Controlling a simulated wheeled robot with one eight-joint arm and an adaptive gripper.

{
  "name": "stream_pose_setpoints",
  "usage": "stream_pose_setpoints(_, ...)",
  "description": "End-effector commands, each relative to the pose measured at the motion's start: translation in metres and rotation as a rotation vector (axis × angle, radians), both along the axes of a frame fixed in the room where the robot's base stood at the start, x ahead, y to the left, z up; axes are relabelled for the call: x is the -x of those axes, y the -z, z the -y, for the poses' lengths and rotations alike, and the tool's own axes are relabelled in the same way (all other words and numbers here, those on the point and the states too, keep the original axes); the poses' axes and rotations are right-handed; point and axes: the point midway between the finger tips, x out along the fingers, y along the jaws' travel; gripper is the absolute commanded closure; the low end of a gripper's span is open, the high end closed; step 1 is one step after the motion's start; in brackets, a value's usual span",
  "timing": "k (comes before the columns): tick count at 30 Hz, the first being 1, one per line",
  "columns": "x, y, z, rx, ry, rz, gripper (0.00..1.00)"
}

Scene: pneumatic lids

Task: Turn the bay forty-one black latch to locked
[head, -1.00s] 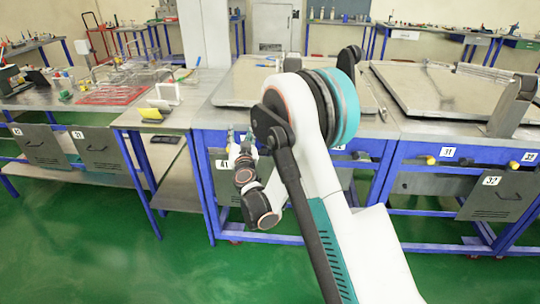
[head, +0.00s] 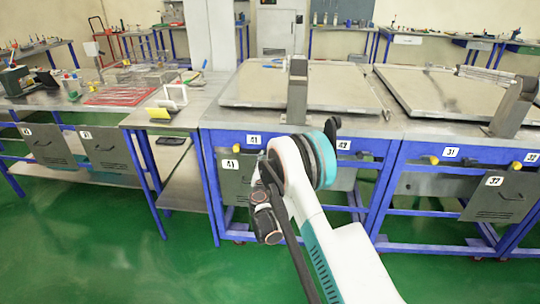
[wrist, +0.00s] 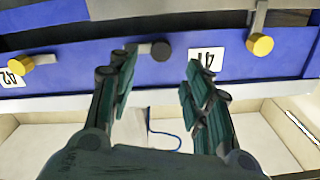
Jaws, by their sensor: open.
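The black latch (wrist: 161,51) shows in the wrist view as a round black knob on a short grey lever lying roughly sideways across the blue rail. The label 41 (wrist: 207,60) is beside it, upside down in this view. My gripper (wrist: 158,75) is open, its two dark green fingers pointing at the rail, with the knob in line with the gap between them. I cannot tell whether the fingers reach around it, and nothing is between them. In the head view the bay label 41 (head: 254,139) is on the blue frame; my arm hides the latch and my gripper.
Yellow-knobbed latches flank the black one, at right (wrist: 262,44) and at left (wrist: 20,65) by label 42 in the wrist view. An open light-coloured compartment (wrist: 265,135) lies below the rail. Green floor in front is clear.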

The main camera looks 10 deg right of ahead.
Motion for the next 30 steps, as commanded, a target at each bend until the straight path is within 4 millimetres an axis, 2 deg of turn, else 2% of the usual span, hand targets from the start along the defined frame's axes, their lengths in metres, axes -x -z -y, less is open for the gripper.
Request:
stream_pose_setpoints(6,-0.040,0.002,0.013,0.000,0.001,0.000,0.55)
stream_pose_setpoints(12,-0.062,0.001,0.020,0.000,-0.001,0.000,0.55)
stream_pose_setpoints(24,-0.069,-0.001,0.022,0.000,-0.001,0.000,0.55)
stream_pose_setpoints(25,-0.069,-0.001,0.022,0.000,-0.001,0.000,0.57)
stream_pose_setpoints(26,-0.069,-0.001,0.022,0.000,-0.001,0.000,0.64)
stream_pose_setpoints(30,-0.069,0.000,0.022,0.000,-0.001,0.000,0.95)
